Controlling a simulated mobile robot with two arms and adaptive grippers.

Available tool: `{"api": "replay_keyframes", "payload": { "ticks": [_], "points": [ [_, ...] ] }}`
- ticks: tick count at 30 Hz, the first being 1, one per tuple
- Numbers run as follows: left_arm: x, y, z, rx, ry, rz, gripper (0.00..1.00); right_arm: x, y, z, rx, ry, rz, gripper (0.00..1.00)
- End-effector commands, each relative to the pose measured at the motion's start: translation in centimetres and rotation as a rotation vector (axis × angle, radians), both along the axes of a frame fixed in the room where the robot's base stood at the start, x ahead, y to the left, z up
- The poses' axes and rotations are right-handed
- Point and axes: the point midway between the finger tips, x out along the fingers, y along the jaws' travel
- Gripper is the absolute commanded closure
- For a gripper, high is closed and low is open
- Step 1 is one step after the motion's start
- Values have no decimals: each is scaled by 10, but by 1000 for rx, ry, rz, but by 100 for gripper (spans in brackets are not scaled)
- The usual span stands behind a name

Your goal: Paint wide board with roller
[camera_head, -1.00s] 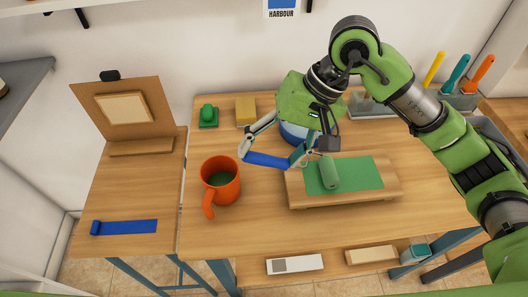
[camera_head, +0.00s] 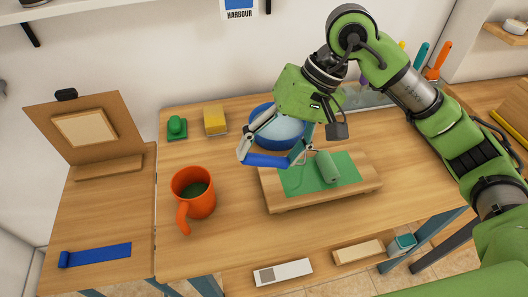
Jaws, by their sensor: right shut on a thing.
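My right gripper (camera_head: 270,158) is shut on the blue handle (camera_head: 268,160) of a paint roller. The roller's green sleeve (camera_head: 327,167) lies over a green rectangle (camera_head: 305,180) on a wide, low wooden board (camera_head: 275,199) on the table. The green rectangle covers the middle of the board's top, with bare wood around it. The sleeve is just right of the rectangle's middle and appears to touch it. My left gripper is not in view.
An orange mug (camera_head: 193,194) holding dark green stands left of the board. A blue bowl (camera_head: 277,127) stands behind my gripper. A green object (camera_head: 177,127) and a yellow block (camera_head: 215,121) sit at the back. A blue strip (camera_head: 95,256) lies on the left side table.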

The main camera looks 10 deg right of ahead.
Motion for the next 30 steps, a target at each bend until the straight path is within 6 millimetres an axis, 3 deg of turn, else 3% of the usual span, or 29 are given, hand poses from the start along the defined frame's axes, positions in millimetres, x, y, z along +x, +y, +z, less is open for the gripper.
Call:
{"api": "replay_keyframes", "payload": {
  "ticks": [30],
  "points": [
    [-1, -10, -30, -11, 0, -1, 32, 4, -58, -2, -1, 3, -2, 54]
  ]
}}
